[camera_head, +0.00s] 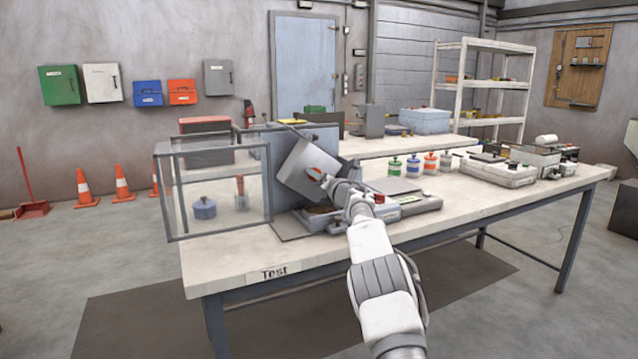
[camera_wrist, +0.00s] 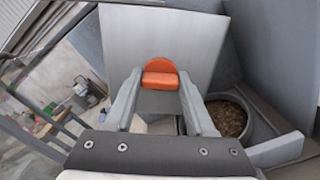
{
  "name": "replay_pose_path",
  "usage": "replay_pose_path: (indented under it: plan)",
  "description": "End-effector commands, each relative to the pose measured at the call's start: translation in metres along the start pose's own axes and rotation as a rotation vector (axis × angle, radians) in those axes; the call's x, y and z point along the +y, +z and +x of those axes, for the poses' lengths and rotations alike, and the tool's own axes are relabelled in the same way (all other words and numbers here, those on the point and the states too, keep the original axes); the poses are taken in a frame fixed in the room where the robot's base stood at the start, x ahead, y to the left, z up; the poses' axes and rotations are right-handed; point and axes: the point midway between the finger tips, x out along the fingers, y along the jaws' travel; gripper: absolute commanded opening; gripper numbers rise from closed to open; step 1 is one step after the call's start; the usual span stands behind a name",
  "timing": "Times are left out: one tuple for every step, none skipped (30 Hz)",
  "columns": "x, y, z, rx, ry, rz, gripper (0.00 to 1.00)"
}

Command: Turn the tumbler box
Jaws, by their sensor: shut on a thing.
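The tumbler box (camera_head: 306,165) is a grey square-faced box on the table's left half, and it stands tilted in the head view. In the wrist view its flat grey face (camera_wrist: 125,45) fills the upper middle. An orange knob (camera_wrist: 160,78) sits on that face, and it shows small and red-orange in the head view (camera_head: 314,173). My gripper (camera_wrist: 160,92) is shut on the orange knob, one finger on each side. In the head view my gripper (camera_head: 324,180) reaches the face from the right, and my wrist partly hides the parts below.
A clear guard box (camera_head: 218,215) stands left of the tumbler box. A round pot of brown pellets (camera_wrist: 228,116) sits to the lower right in the wrist view. Several capped jars (camera_head: 430,165) and a grey device (camera_head: 497,171) stand farther right. The table's front strip (camera_head: 480,210) is clear.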

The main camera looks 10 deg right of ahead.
Motion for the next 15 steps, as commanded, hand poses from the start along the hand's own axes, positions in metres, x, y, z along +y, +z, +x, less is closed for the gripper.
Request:
replay_pose_path:
  plan:
    - [0.0007,-0.0027,0.0005,-0.002,0.005,-0.046,0.0]
    - [0.0009,-0.0027,0.0005,-0.002,0.005,-0.075,0.0]
    - [0.0008,-0.0026,0.0004,-0.002,0.005,-0.113,0.0]
    - [0.0007,-0.0026,0.0004,-0.002,0.005,-0.141,0.0]
    - [0.0007,-0.0023,0.0003,-0.002,0.005,-0.169,0.0]
    - [0.0009,-0.002,0.0003,-0.003,0.005,-0.207,0.0]
    - [0.0011,-0.0018,0.0002,-0.003,0.005,-0.233,0.0]
    - [0.0009,-0.0017,0.0002,-0.003,0.004,-0.26,0.0]
    - [0.0009,-0.0016,0.0002,-0.003,0.004,-0.294,0.0]
    - [0.0011,-0.0014,0.0001,-0.003,0.004,-0.32,0.0]
    - [0.0012,-0.0012,0.0001,-0.003,0.004,-0.346,0.0]
    - [0.0012,-0.0013,0.0002,-0.003,0.004,-0.377,0.0]
    - [0.0011,-0.0012,0.0001,-0.003,0.004,-0.4,0.0]
    - [0.001,-0.0011,0.0001,-0.002,0.003,-0.422,0.0]
    - [0.0014,-0.0009,0.0001,-0.003,0.004,-0.45,0.0]
